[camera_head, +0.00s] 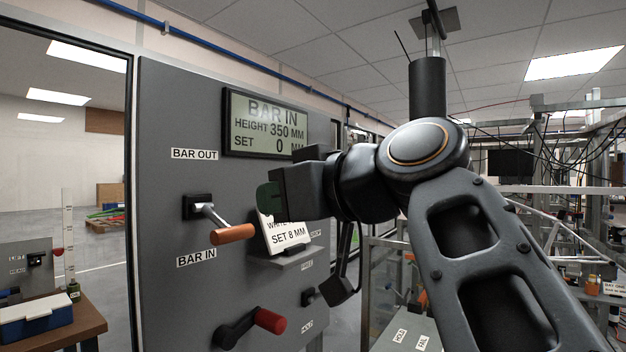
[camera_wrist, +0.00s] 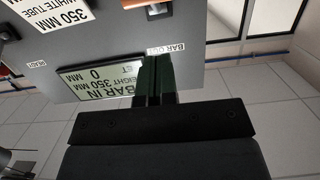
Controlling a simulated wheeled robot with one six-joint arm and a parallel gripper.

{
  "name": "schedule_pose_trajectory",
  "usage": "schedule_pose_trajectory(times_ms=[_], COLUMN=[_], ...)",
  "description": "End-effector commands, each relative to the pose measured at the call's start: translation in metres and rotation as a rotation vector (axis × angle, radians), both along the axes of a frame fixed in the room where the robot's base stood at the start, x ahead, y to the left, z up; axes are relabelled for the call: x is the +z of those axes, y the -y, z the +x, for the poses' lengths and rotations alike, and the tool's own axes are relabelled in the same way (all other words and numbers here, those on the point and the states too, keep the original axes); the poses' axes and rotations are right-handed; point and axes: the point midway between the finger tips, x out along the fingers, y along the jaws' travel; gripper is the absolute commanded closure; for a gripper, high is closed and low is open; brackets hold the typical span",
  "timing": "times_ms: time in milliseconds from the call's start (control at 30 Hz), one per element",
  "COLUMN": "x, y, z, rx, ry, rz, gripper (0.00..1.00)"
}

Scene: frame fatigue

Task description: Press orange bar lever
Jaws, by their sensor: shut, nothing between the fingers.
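The orange bar lever (camera_head: 232,234) sticks out from a black mount on the grey panel, between the BAR OUT label (camera_head: 194,154) and the BAR IN label (camera_head: 196,257). Its grip slants slightly down toward the left. My gripper (camera_head: 268,196) is shut and empty, to the right of the lever's mount and above its orange grip, apart from it in the picture. In the wrist view, my closed fingers (camera_wrist: 156,80) point at the panel below the BAR OUT label. The lever's black mount (camera_wrist: 158,8) and a bit of orange show at the top edge.
The display (camera_head: 266,124) reads BAR IN, height 350 mm, set 0. A red-handled crank (camera_head: 268,321) sits lower on the panel.

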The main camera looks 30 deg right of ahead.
Motion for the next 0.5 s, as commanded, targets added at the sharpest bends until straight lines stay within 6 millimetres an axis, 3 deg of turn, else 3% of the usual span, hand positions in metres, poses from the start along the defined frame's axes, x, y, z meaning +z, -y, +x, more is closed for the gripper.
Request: schedule_pose_trajectory(times_ms=[500], x=[0.011], y=[0.026], z=[-0.045], rx=[-0.007], ry=[0.000], rz=[0.001], gripper=[1.00])
